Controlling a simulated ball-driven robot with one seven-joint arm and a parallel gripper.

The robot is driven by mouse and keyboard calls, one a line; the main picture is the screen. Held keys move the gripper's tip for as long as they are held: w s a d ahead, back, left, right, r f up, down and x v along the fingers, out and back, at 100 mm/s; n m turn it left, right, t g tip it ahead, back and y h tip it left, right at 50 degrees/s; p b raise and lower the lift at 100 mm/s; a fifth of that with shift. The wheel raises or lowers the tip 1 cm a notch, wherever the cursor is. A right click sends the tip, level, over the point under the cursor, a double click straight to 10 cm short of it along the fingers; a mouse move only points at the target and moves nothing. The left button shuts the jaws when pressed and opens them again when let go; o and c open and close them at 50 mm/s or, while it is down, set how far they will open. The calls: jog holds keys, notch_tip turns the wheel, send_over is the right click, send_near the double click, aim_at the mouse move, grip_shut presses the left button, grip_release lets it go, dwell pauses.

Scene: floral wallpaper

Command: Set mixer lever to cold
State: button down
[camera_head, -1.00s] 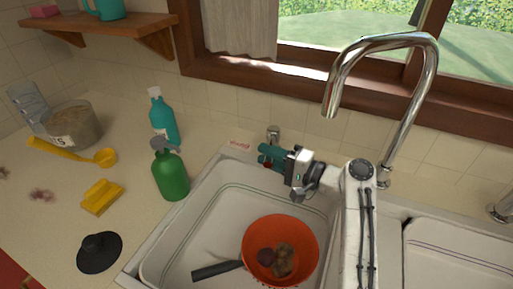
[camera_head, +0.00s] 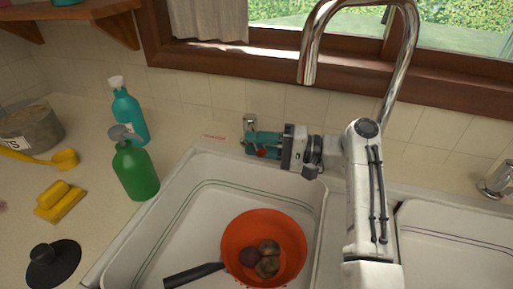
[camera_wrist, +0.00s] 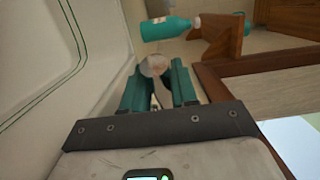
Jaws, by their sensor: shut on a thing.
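The mixer lever (camera_head: 250,122) is a small chrome piece on the back rim of the sink, against the tiled wall. My gripper (camera_head: 247,143) has teal fingers and reaches it from the right in the head view. In the wrist view my gripper (camera_wrist: 158,72) has its fingertips on either side of a rounded, pale metallic piece, the mixer lever (camera_wrist: 154,65). It is shut on this piece. The fingers hide most of the lever's lower part, so its exact angle is unclear. A small red spot shows at the fingers.
The tall chrome faucet (camera_head: 408,60) rises behind my arm. An orange bowl (camera_head: 235,232) with several round items and a dark-handled pan (camera_head: 193,275) are in the left basin. A green bottle (camera_head: 135,172) and a teal bottle (camera_head: 127,112) stand left of the sink.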

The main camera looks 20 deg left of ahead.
jog(key=shift+w, duration=0.1)
jog(key=c, duration=1)
grip_release()
jog(key=shift+o, duration=0.2)
